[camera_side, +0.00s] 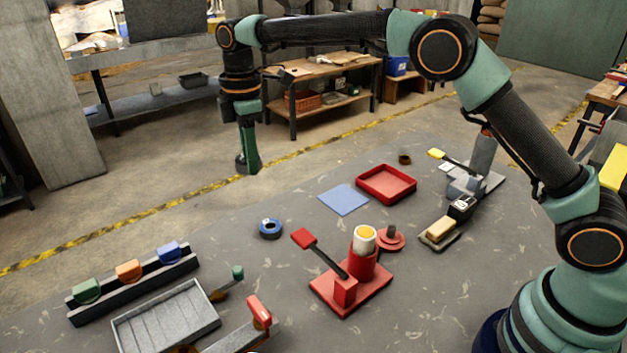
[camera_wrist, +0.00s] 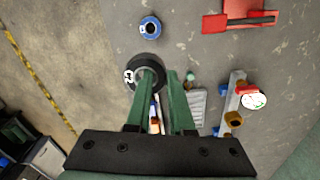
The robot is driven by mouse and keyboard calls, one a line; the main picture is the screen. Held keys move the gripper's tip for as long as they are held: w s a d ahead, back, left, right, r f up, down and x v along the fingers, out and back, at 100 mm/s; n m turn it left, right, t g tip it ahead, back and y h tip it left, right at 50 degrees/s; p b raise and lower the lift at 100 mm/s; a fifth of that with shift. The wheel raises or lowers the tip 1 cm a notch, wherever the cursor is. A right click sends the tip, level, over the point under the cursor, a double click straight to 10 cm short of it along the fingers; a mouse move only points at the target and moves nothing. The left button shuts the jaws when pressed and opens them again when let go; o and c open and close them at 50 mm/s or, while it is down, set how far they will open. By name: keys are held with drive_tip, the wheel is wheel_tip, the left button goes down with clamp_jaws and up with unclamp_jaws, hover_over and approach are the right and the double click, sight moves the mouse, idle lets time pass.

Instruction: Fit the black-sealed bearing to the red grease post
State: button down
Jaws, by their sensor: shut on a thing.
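The black-sealed bearing (camera_wrist: 152,59) is a dark ring with a white label, at my fingertips in the wrist view. My gripper (camera_wrist: 158,76) is shut on it; one green finger appears to reach into the ring's hole and the other lies along its right side. In the side view my gripper (camera_side: 247,164) hangs at the far side, high and away from the red things, and the bearing is hard to make out there. A red disc with a short upright stub (camera_side: 391,238), seemingly the red grease post, stands behind a red lever stand (camera_side: 343,291) with a white, yellow-topped cylinder.
A blue ring (camera_side: 270,228) lies on the grey table beside a blue mat (camera_side: 343,200). A red tray (camera_side: 386,196), a small brown ring (camera_side: 404,159) and a yellow-handled clamp (camera_side: 470,183) stand farther back. A grey tray (camera_side: 205,300) and coloured blocks in a rack (camera_side: 135,290) are front left.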

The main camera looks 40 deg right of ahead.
drive_tip(key=s+d+f+m, duration=0.2)
drive_tip(key=s+d, duration=0.1)
drive_tip(key=d, duration=0.3)
drive_tip(key=s+d+f+m, duration=0.1)
drive_tip(key=s+d+m, duration=0.15)
drive_tip(key=d, duration=0.45)
drive_tip(key=shift+s+d+f+m, duration=0.5)
drive_tip(key=shift+s+d+f, duration=1.05)
drive_tip(key=shift+s, duration=0.65)
drive_tip(key=shift+s+d+f+m, duration=0.55)
drive_tip(key=shift+s+d+f, duration=0.75)
drive_tip(key=shift+s+f, duration=0.75)
drive_tip(key=shift+s+d+f+m, duration=0.5)
drive_tip(key=shift+s+d+f, duration=0.95)
drive_tip(key=shift+s, duration=0.95)
drive_tip(key=shift+f, duration=0.8)
drive_tip(key=shift+r, duration=0.3)
drive_tip(key=c, duration=0.7)
unclamp_jaws()
